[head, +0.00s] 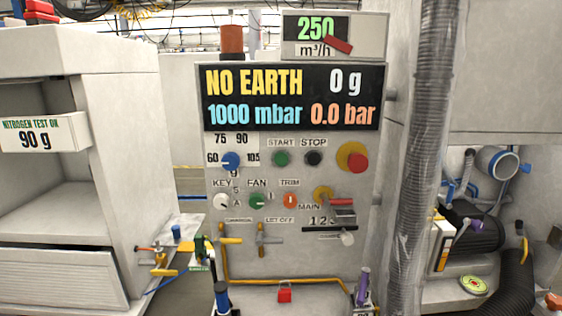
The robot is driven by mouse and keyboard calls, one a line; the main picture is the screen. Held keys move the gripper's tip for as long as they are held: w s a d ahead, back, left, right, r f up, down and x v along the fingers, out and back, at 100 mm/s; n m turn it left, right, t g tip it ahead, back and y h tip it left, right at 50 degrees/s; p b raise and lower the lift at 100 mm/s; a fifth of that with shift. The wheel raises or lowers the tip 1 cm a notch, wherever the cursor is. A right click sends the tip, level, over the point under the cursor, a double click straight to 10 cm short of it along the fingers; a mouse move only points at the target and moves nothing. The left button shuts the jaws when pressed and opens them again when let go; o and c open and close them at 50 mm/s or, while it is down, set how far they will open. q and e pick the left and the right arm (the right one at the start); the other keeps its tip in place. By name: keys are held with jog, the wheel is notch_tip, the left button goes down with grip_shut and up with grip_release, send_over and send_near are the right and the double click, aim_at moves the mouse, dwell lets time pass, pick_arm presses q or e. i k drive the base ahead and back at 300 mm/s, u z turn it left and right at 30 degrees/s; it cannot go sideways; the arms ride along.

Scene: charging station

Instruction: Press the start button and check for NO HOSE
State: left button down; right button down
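The green start button (281,158) is on the grey control panel (225,270), under a START label. Nothing touches it in this view. The display (293,97) above it reads NO EARTH, 0 g, 1000 mbar and 0.0 bar; it does not read NO HOSE. The black stop button (314,158) is just right of the start button. Neither of my grippers shows in the head view.
A red emergency knob (357,162), blue dial (231,161) and green fan switch (257,201) are near the buttons. A clear ribbed duct (420,150) stands right of the panel. A white cabinet (125,170) stands left. The space before the buttons looks clear.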

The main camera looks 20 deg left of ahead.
aim_at(281, 159)
jog(key=z, duration=2.3)
jog(key=k, duration=0.65)
jog(key=u, duration=1.05)
